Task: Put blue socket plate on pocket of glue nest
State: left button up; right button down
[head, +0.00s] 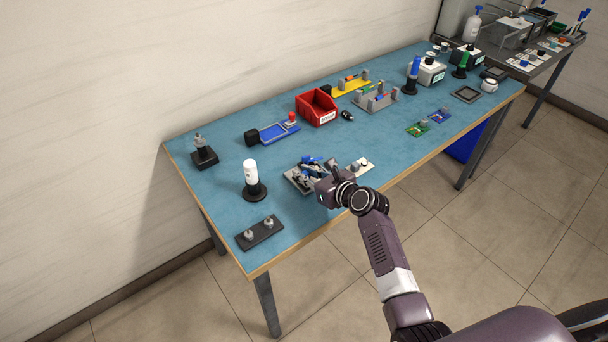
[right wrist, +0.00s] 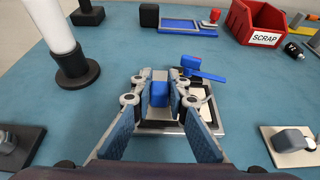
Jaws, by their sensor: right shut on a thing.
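My right gripper (right wrist: 159,92) is shut on the blue socket plate (right wrist: 158,95), which sits between its fingertips in the right wrist view. The glue nest (right wrist: 218,130) is a grey fixture with a pale pocket and a blue lever (right wrist: 203,74) at its far side. The gripper and plate are over the nest, and the fingers hide much of the pocket. I cannot tell whether the plate touches it. In the head view the right gripper (head: 318,175) covers part of the nest (head: 293,181). My left gripper is not in view.
A white bottle on a black stand (head: 251,173) is left of the nest. A dark plate with two knobs (head: 260,232) lies near the front edge. A red scrap bin (head: 317,107) and a blue fixture (head: 278,131) stand behind. Bare blue tabletop (head: 225,205) lies between.

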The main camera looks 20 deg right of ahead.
jog(key=shift+f, duration=0.1)
jog(key=c, duration=1.9)
grip_release()
jog(key=shift+s+r, duration=0.1)
jog(key=shift+r, duration=0.1)
jog(key=p+v, duration=0.1)
jog(key=v, duration=1)
jog(key=shift+s+d+r, duration=0.1)
jog(key=shift+s, duration=0.3)
